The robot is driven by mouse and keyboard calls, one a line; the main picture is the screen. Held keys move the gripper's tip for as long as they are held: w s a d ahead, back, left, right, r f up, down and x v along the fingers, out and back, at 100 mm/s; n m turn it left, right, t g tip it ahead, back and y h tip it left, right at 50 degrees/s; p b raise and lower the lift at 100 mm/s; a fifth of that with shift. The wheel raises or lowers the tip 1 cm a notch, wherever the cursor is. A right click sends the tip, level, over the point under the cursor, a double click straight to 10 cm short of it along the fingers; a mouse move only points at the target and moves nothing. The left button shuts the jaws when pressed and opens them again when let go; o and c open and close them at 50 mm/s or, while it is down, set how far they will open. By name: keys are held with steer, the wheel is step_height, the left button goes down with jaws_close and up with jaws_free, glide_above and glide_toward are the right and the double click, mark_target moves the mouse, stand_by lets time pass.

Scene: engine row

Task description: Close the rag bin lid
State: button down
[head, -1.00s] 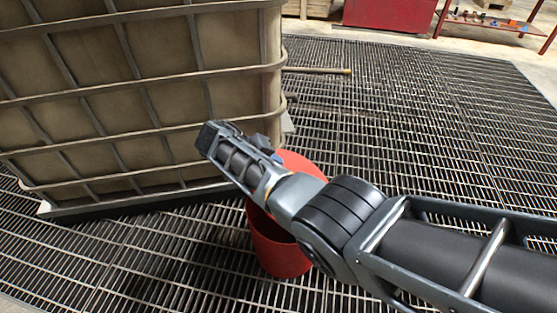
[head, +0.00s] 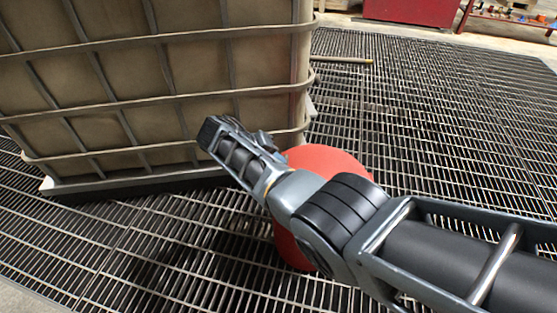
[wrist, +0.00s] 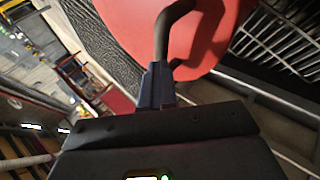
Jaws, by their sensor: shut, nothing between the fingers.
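The red rag bin (head: 291,246) stands on the grated floor beside the caged tank, partly behind my arm. Its round red lid (head: 327,162) lies over the bin's top. My arm hides the near rim, so I cannot tell whether the lid sits fully flat. The lid fills the upper middle of the wrist view (wrist: 120,25), with a dark bent handle (wrist: 163,35) standing off it. My gripper (wrist: 157,85) is shut and empty, its fingertips at the handle's near end; I cannot tell whether they touch. In the head view my wrist hides the fingertips.
A large caged tank (head: 150,95) stands close on the left, its corner near my wrist and the bin. A rod (head: 342,60) lies on the grating behind. A red cabinet (head: 412,10) stands at the back. The grating to the right is clear.

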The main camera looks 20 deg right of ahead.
steer(key=shift+a+f+b, duration=0.15)
steer(key=shift+f+b, duration=0.2)
steer(key=shift+f, duration=0.3)
